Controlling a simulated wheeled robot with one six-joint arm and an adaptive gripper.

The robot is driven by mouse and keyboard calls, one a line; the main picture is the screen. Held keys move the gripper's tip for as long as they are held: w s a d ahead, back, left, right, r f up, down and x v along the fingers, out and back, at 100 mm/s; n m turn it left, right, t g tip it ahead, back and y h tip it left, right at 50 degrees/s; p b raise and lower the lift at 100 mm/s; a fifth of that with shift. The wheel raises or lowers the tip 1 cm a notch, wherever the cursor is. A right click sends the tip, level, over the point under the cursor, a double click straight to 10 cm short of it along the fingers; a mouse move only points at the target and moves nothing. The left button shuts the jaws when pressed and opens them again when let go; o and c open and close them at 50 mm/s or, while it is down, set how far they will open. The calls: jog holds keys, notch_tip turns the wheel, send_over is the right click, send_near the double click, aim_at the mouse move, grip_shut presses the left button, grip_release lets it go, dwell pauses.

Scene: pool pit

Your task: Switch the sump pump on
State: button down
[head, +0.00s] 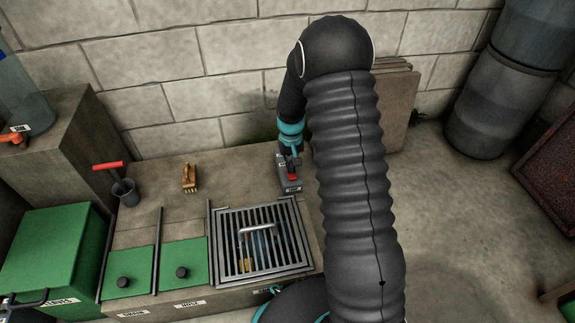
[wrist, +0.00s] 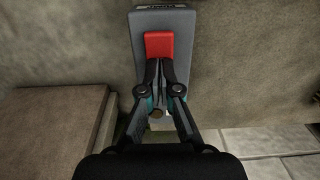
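The pump switch is a grey box with a red rocker (wrist: 159,46), and it fills the top middle of the wrist view. In the head view the switch box (head: 290,186) stands on the stone ledge, just behind the right end of the metal grate. My gripper (wrist: 159,66) has its fingertips together at the lower edge of the red rocker, touching it or very close. Nothing shows between the fingers. In the head view my gripper (head: 289,162) comes down onto the box from behind, and the fingertips partly hide the rocker.
A barred grate (head: 218,240) with a handle covers the sump opening. Green lids (head: 183,265) lie left of it. A brush (head: 189,177) and a pot with a red-handled tool (head: 126,193) stand on the ledge (head: 235,172). Stone slabs (head: 398,105) lean on the wall.

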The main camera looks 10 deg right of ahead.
aim_at(292, 175)
jog(key=shift+s+r, duration=0.25)
jog(key=shift+s, duration=0.55)
jog(key=shift+r, duration=0.1)
notch_tip(292, 175, up, 14)
jog(key=w+p, duration=0.2)
jog(key=p, duration=0.2)
jog(key=shift+f, duration=0.2)
dwell(0.3)
jog(key=s+a+r+t+p, duration=0.1)
jog(key=s+r+t+p, duration=0.1)
jog(key=s+r, duration=1)
jog(key=s+a+r+t+p, duration=0.1)
jog(key=s+r+t, duration=0.3)
jog(key=s+r, duration=0.9)
jog(key=s+p, duration=0.1)
jog(key=s, duration=0.5)
